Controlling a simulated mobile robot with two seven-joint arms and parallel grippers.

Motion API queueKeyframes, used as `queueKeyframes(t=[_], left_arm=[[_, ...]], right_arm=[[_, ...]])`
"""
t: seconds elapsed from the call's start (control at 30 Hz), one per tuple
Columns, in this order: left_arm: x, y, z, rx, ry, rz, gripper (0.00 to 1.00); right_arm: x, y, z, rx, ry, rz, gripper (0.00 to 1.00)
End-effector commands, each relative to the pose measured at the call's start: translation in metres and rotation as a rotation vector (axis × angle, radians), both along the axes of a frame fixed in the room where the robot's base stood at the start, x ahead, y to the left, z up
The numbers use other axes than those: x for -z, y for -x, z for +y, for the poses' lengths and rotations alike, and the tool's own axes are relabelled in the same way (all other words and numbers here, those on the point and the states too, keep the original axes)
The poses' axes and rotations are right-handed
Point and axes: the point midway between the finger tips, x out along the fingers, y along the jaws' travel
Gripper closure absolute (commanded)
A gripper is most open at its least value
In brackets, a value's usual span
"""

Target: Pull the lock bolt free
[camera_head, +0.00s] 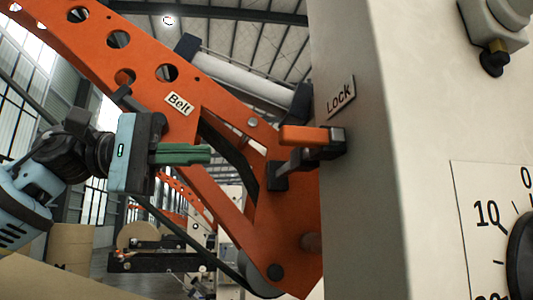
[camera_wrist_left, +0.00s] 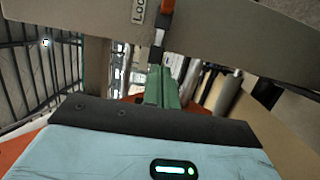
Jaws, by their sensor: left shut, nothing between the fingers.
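The lock bolt (camera_head: 305,136) has an orange handle and a dark body. It sits at the edge of the pale machine column, just below the "Lock" label (camera_head: 341,97). In the left wrist view the bolt's orange end (camera_wrist_left: 167,6) shows at the top, with dark and light metal parts below it. My left gripper (camera_head: 207,154) is shut and empty, with its green fingers pointing right at the bolt and a clear gap between them. Its fingers also show in the left wrist view (camera_wrist_left: 160,86), below the bolt. My right gripper is not in view.
An orange arm (camera_head: 225,120) with round holes and a "Belt" label (camera_head: 180,104) slopes behind my gripper. A pale roller (camera_head: 240,76) lies above it. A numbered dial (camera_head: 520,255) is on the column's right face. Brown rolls (camera_head: 70,245) stand at lower left.

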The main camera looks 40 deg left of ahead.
Motion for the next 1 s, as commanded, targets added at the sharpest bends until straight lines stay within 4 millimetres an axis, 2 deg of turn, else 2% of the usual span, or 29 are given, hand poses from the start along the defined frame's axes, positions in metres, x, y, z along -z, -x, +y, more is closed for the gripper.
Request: queueKeyframes(t=[0.47, 0.67, 1.0], left_arm=[[0.0, -0.004, -0.006, 0.0, -0.001, 0.0, 1.0], [-0.001, -0.02, -0.031, 0.001, -0.003, 0.001, 1.0], [-0.001, -0.055, -0.083, 0.002, -0.004, -0.001, 1.0]], right_arm=[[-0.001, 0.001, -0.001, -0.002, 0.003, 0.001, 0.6], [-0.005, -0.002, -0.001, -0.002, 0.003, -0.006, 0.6], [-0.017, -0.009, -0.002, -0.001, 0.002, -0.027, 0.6]])
